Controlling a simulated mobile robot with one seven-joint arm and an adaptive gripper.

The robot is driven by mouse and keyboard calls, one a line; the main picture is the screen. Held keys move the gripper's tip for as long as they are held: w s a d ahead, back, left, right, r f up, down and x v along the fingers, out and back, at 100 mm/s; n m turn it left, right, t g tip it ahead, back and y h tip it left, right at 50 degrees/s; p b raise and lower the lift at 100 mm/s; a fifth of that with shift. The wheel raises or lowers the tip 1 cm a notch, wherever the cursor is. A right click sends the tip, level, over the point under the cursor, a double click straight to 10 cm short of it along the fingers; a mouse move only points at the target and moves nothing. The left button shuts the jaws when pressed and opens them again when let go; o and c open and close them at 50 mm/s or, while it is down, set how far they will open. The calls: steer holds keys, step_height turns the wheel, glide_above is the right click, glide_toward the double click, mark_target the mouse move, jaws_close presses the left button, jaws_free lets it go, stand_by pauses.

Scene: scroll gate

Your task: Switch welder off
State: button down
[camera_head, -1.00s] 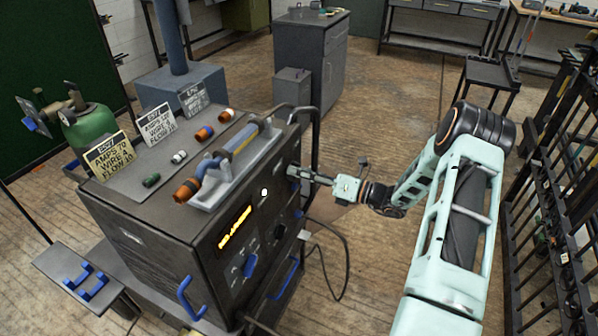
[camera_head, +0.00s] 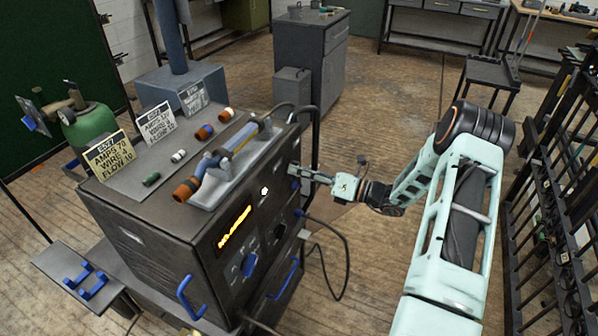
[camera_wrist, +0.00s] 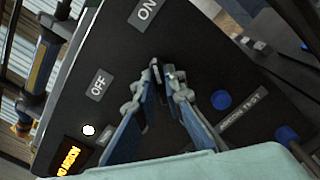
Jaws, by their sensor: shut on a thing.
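The welder (camera_head: 125,237) is a dark box with a lit yellow display (camera_head: 235,228) and a white light (camera_head: 264,190) on its front panel. In the wrist view, the panel carries an ON label (camera_wrist: 147,11) at the top and an OFF label (camera_wrist: 98,85) lower left. My gripper (camera_head: 294,170) is at the panel's upper right end. In the wrist view its fingers (camera_wrist: 160,72) converge on a small switch lever between the labels and to their right. The fingers hide most of the lever, so I cannot tell its tilt. The white light (camera_wrist: 88,130) and display (camera_wrist: 68,158) are lit.
A blue knob (camera_head: 249,265) and blue handles (camera_head: 189,297) stick out of the panel. A cable (camera_head: 345,262) hangs to the floor right of the welder. Signs (camera_head: 108,157) and a torch (camera_head: 205,172) are on top. A black rack (camera_head: 555,215) stands at the right.

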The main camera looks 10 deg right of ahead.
steer(key=shift+s+a+n+b, duration=0.1)
steer(key=shift+n+b, duration=2.4)
steer(key=shift+n, duration=1.35)
steer(key=shift+s+a+n+b, duration=0.1)
steer(key=shift+n+b, duration=2.35)
steer(key=shift+n, duration=1.4)
steer(key=c, duration=2)
jaws_free()
steer(key=shift+d, duration=0.15)
steer(key=v, duration=1.2)
